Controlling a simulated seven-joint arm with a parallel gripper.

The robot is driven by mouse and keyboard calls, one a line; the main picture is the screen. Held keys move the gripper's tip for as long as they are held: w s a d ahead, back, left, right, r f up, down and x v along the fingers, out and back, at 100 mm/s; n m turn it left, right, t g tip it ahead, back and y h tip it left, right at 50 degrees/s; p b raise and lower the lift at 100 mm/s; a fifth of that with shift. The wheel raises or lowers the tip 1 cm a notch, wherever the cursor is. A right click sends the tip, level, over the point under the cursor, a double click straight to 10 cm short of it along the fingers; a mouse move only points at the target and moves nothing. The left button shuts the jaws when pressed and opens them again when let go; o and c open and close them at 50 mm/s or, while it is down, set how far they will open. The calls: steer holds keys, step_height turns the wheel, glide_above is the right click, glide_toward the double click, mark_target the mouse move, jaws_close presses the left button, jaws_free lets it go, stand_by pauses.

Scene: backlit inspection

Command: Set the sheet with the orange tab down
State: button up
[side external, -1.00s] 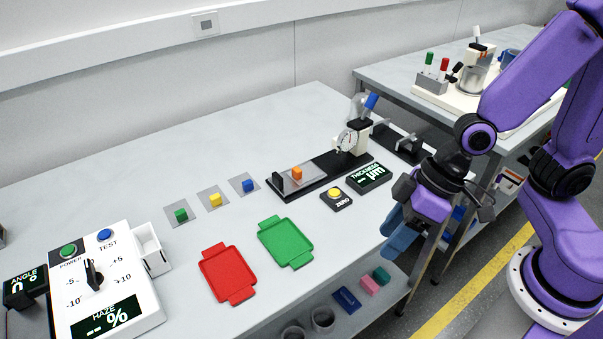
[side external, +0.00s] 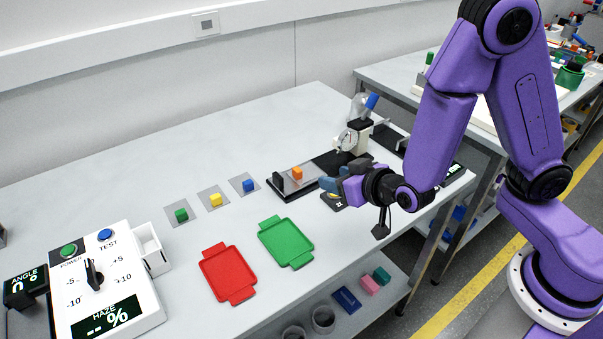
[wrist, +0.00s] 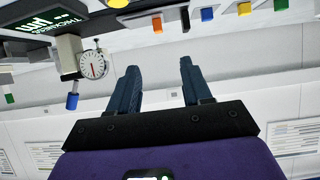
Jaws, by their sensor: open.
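The tab also shows near the top of the wrist view (wrist: 157,24). My gripper (side external: 331,178) is open and empty, just right of the sheet in the side view and in front of the gauge. Its two blue fingers (wrist: 158,70) are apart in the wrist view, with nothing between them. The tab lies beyond the fingertips, clear of them.
A red tray (side external: 228,274) and a green tray (side external: 286,242) lie at the front. Sheets with green (side external: 181,215), yellow (side external: 215,200) and blue (side external: 248,185) tabs lie in a row. The haze meter (side external: 105,285) stands at left. My arm hides most of the thickness display.

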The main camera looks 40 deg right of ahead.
glide_toward(299, 170)
steer(key=shift+a+x, duration=0.15)
steer(key=shift+x, duration=0.75)
steer(key=shift+a+x, duration=0.1)
steer(key=shift+x, duration=0.8)
steer(key=shift+d+x, duration=0.2)
steer(key=shift+x, duration=2.55)
jaws_close()
